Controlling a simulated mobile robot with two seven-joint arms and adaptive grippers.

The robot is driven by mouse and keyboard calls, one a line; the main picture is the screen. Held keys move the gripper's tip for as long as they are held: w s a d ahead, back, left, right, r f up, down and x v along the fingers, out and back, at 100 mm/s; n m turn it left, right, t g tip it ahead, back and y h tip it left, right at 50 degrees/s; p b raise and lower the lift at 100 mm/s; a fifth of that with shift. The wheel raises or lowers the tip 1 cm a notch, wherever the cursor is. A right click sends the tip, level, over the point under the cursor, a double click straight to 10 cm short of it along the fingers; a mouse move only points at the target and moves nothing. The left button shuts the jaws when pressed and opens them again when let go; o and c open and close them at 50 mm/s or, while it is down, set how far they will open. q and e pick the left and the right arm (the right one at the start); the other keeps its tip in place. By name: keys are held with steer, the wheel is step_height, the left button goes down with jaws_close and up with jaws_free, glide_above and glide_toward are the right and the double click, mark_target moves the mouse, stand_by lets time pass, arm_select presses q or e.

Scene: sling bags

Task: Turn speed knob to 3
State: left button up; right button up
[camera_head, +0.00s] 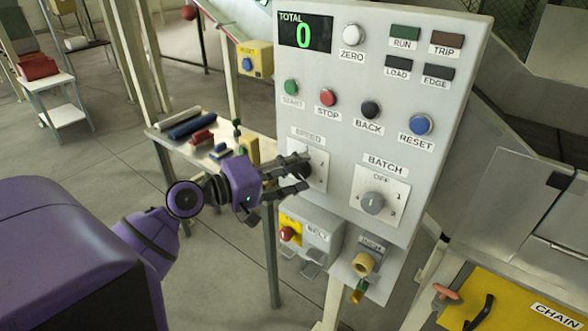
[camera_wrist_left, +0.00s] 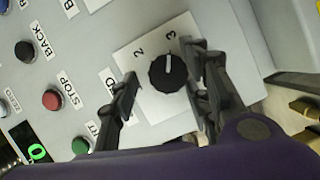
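The speed knob (camera_wrist_left: 168,72) is a round black dial on a white plate (camera_wrist_left: 150,95) in the left wrist view. Its white pointer line aims up the picture, about toward the printed 3, with the 2 off to the left. My left gripper (camera_head: 303,174) is at the SPEED plate (camera_head: 321,172) in the head view, where it hides most of the knob. In the wrist view its fingers (camera_wrist_left: 160,90) are spread on either side of the knob. The right finger is close to it; I cannot tell if it touches. My right gripper is not in view.
The grey panel (camera_head: 420,205) holds a BATCH knob (camera_head: 372,203) right of the gripper and a row of push buttons above. The display (camera_head: 305,33) reads 0. Below are a box with a red knob (camera_head: 287,233) and a yellowish knob (camera_head: 362,264). A workbench (camera_head: 240,128) stands behind.

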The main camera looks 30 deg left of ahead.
arm_select(q)
steer(key=shift+f, duration=0.1)
steer(key=shift+s+a+f, duration=0.1)
steer(key=shift+s+a, duration=0.05)
steer(key=shift+s, duration=0.1)
steer(key=v, duration=1.1)
steer(key=shift+s, duration=0.25)
steer(key=shift+a, duration=0.1)
